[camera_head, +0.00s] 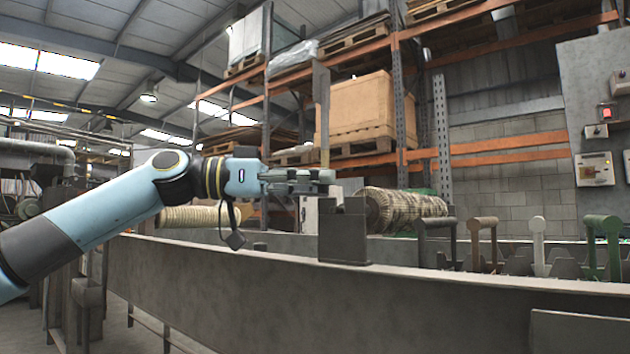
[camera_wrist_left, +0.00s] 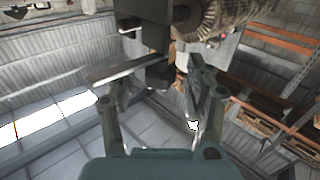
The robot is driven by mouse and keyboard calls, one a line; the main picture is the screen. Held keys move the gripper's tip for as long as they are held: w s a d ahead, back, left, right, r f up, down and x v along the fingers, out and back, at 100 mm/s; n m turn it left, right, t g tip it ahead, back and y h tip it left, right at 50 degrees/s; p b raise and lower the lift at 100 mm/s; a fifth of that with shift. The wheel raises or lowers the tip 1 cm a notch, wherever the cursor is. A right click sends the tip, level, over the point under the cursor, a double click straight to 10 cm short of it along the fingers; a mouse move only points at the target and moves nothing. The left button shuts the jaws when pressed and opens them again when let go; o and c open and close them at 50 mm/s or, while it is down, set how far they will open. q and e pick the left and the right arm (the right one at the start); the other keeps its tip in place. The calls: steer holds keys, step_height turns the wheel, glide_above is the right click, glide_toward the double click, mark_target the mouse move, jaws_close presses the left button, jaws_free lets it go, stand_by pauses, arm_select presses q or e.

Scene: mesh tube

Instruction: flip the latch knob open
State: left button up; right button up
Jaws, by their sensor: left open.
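My left gripper (camera_head: 318,178) reaches in from the left in the head view, its fingers pointing right at the top of a dark grey latch block (camera_head: 343,235) on the rail. An upright grey bar (camera_head: 322,105) rises above the fingers. In the left wrist view the gripper (camera_wrist_left: 160,75) is open. A dark, blocky part (camera_wrist_left: 157,76), which may be the latch knob, shows between the fingers beside a flat grey bar (camera_wrist_left: 125,69). I cannot tell whether the fingers touch it. My right gripper is not in view.
A ribbed mesh roll (camera_head: 405,208) lies just right of the latch block. Several upright handles, one green (camera_head: 603,240), stand along the rail (camera_head: 440,283) farther right. Pallet racking (camera_head: 400,90) and a control panel (camera_head: 594,168) are behind.

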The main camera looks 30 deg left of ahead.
arm_select(q)
step_height(320, 180, up, 10)
stand_by(0.4)
